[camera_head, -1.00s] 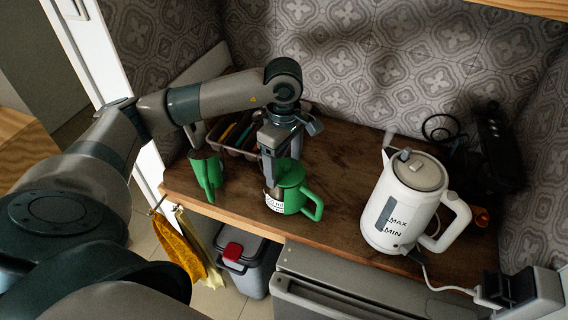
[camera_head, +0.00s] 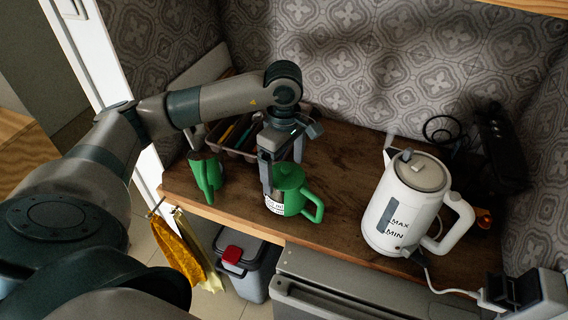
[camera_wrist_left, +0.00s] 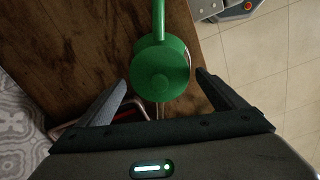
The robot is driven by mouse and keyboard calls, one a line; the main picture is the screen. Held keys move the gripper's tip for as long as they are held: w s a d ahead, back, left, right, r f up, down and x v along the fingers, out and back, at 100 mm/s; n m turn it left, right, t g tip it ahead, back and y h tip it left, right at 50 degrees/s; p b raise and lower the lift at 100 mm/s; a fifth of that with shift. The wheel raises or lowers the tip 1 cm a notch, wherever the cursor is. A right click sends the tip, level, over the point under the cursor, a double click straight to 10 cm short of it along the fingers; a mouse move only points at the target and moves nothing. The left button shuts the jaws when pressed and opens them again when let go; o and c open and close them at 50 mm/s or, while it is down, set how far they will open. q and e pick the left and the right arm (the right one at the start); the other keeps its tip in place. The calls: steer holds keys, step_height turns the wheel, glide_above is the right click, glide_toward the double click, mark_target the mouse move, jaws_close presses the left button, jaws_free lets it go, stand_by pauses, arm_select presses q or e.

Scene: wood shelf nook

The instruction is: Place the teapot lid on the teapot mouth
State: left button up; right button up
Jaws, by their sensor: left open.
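The green teapot (camera_head: 293,202) stands on the wooden shelf, with its handle to the right and a white label on its side. In the head view, the lid (camera_head: 288,177) is partly behind a finger. My left gripper (camera_head: 283,168) is open above the teapot, with one finger on each side of the lid and visible gaps in the wrist view. My right gripper is not in view.
A white electric kettle (camera_head: 398,215) with a cord stands to the right. A tray (camera_head: 238,134) of utensils lies behind my gripper. Bare wood (camera_head: 340,185) separates teapot and kettle.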

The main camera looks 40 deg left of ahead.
mark_target(284, 165)
arm_select(q)
steer(key=shift+r+p, duration=0.8)
steer(key=shift+p, duration=0.25)
step_height(284, 165, up, 12)
steer(key=b, duration=0.4)
steer(key=shift+f, duration=0.2)
